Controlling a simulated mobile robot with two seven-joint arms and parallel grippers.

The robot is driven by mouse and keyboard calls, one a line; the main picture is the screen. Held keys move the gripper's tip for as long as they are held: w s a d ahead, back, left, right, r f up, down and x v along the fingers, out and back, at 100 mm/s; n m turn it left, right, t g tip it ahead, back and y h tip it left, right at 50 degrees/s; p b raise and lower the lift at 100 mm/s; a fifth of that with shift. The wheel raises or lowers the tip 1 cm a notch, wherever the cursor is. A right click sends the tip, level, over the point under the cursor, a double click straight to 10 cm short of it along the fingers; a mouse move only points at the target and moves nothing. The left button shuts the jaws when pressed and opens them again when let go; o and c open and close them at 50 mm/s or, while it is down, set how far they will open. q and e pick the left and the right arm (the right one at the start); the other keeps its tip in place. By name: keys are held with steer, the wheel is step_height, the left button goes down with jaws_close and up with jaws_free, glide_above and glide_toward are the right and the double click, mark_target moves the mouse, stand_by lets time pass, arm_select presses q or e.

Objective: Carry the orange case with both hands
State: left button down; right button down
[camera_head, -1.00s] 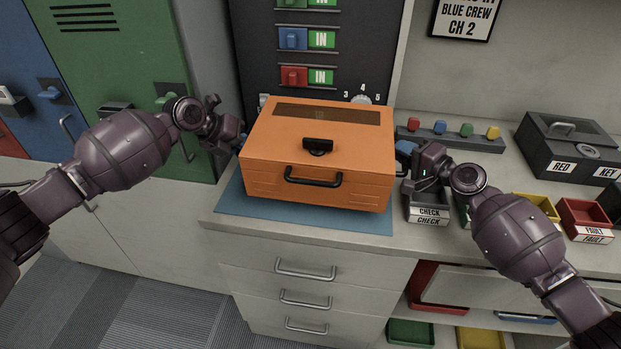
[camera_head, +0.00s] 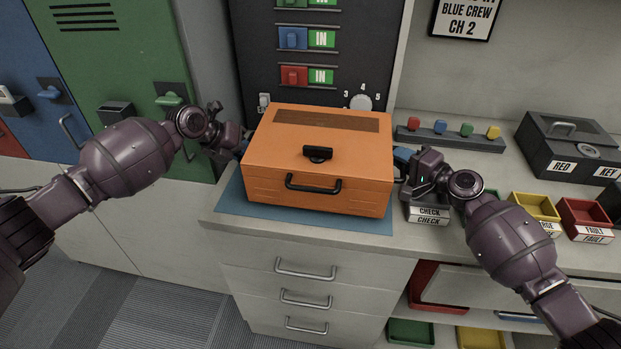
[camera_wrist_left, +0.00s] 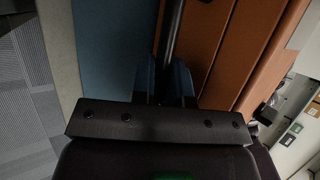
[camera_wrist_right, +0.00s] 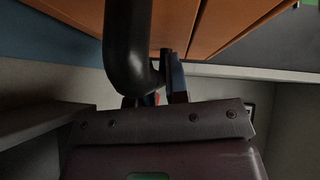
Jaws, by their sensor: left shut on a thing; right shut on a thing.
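The orange case (camera_head: 318,150), with a black front handle and latch, is level over the blue mat (camera_head: 232,197) on the counter. I cannot tell whether its base touches the mat. My left gripper (camera_head: 242,146) is at the case's left side; the left wrist view shows its blue fingers (camera_wrist_left: 164,82) shut around a dark side handle (camera_wrist_left: 173,35). My right gripper (camera_head: 402,161) is at the case's right side; the right wrist view shows a black side handle (camera_wrist_right: 127,45) at its fingers (camera_wrist_right: 160,88), shut on it. The fingertips are partly hidden.
A dark panel (camera_head: 365,70) with switches stands behind the case. Right of it are a peg strip (camera_head: 450,138), a CHECK bin (camera_head: 428,214), a yellow bin (camera_head: 535,206), a red bin (camera_head: 583,218) and a dark key box (camera_head: 570,148). A green locker (camera_head: 120,60) is left.

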arm_select(q)
steer(key=shift+r, duration=0.15)
arm_select(e)
steer(key=shift+r, duration=0.15)
arm_select(q)
steer(key=c, duration=1.4)
jaws_free()
arm_select(e)
steer(key=c, duration=1.4)
jaws_free()
arm_select(q)
steer(key=shift+o, duration=1.4)
arm_select(e)
steer(key=shift+o, duration=1.4)
arm_select(q)
steer(key=shift+d, duration=0.1)
steer(key=shift+c, duration=0.2)
arm_select(e)
steer(key=shift+a, duration=0.1)
